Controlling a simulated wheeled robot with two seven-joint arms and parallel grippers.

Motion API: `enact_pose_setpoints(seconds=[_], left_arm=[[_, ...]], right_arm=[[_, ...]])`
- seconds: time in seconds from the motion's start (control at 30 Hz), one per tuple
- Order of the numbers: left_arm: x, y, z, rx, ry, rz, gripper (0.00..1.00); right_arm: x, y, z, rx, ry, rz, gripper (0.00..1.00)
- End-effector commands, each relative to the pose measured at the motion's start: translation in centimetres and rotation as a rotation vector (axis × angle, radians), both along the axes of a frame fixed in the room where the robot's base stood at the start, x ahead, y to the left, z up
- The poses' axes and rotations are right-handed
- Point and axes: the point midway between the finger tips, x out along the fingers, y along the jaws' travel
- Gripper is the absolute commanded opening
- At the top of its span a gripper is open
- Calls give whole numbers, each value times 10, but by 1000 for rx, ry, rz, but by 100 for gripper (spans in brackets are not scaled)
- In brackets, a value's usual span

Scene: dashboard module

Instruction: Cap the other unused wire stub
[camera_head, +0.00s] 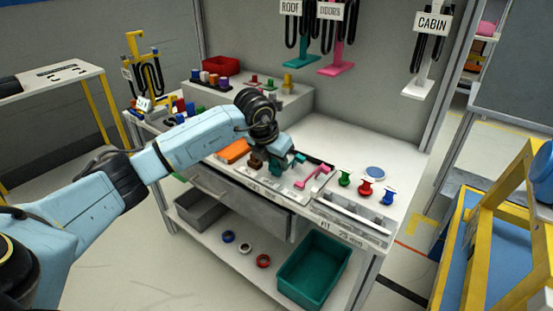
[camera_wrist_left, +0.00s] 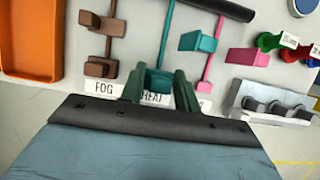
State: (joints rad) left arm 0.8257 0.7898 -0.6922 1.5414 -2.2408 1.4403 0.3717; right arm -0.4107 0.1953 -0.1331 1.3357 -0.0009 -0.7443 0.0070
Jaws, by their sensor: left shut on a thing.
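My left gripper (camera_head: 277,166) is low over the work board on the bench. In the left wrist view its dark green fingers (camera_wrist_left: 161,88) are shut on a small teal piece (camera_wrist_left: 158,80) just above the HEAT label. A teal strand (camera_wrist_left: 166,38) runs up from that piece. A teal block (camera_wrist_left: 197,40) is to its right, and a pink wire with a pink block (camera_wrist_left: 247,57) is farther right. Brown blocks (camera_wrist_left: 100,68) are on a brown wire above the FOG label, left of the fingers. I cannot make out a bare wire stub. My right gripper is not in view.
An orange tray (camera_wrist_left: 28,40) is left of the board. Green (camera_head: 344,178), red (camera_head: 365,187) and blue (camera_head: 388,196) spools stand at the right, with a blue disc (camera_head: 375,172) behind. A raised shelf of small parts is at the back. The bench's back right is clear.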

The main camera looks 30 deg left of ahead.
Motion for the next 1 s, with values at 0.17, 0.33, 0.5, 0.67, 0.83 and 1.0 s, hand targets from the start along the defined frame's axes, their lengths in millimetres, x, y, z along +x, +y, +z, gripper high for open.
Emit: enact_pose_setpoints(seconds=[0.17,0.33,0.5,0.67,0.83,1.0], left_arm=[[0,0,-6,0,1,0,4],[0,0,-10,0,1,0,4],[0,0,-14,1,1,0,4],[0,0,-18,1,1,0,4],[0,0,-23,1,1,0,4],[0,0,-21,0,0,0,54]], right_arm=[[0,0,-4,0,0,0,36],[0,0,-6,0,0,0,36],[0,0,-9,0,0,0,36],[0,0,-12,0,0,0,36],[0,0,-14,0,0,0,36],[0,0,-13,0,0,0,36]])
